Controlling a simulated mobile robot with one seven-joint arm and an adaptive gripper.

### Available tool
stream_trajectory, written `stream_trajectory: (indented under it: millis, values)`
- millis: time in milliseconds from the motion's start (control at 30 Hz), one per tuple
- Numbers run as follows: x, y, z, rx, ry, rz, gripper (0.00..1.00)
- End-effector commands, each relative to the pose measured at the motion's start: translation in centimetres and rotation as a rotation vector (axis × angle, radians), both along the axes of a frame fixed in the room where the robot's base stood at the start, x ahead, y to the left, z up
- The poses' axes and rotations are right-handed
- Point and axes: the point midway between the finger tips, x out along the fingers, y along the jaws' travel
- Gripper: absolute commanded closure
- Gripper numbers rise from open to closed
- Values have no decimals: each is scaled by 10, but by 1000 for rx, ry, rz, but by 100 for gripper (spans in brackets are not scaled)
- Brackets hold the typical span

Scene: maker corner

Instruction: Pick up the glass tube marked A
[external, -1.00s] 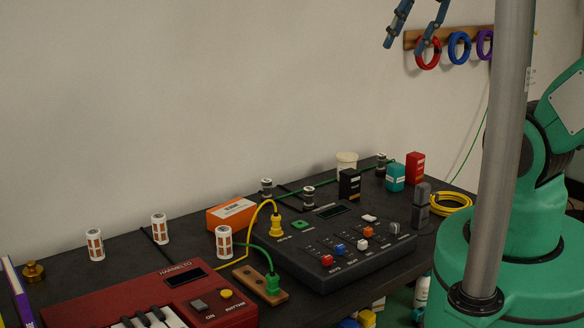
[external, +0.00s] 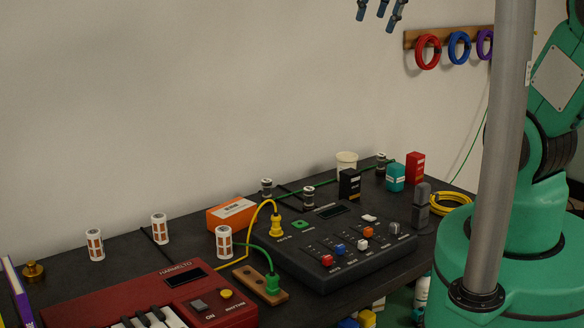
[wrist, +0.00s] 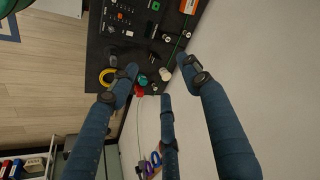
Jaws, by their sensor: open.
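Three small dark tubes with pale tops stand toward the back of the black bench in the external view: one at the left (external: 266,188), one in the middle (external: 309,198) and one at the back right (external: 381,165). Three white-capped tubes with orange panels stand further left, at the far left (external: 95,245), behind the red keyboard (external: 160,229) and nearest the mixer (external: 224,242). I cannot read an A on any of them. My gripper (external: 380,10) is open and empty, high above the bench, cut by the picture's top; its three spread fingers show in the wrist view (wrist: 160,78).
A black mixer (external: 335,262), a red keyboard (external: 95,298) and an orange box (external: 231,214) crowd the bench.

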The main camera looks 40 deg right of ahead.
Motion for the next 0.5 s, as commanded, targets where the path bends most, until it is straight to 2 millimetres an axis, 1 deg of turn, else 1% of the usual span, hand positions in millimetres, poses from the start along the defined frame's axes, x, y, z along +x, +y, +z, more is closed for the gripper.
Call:
stream_trajectory:
  millis: [33, 200, 500]
  values:
    - [12, -6, 1, 15, 9, -43, 52]
    - [49, -23, 3, 67, 31, -193, 52]
    - [113, -58, -4, 153, 65, -459, 52]
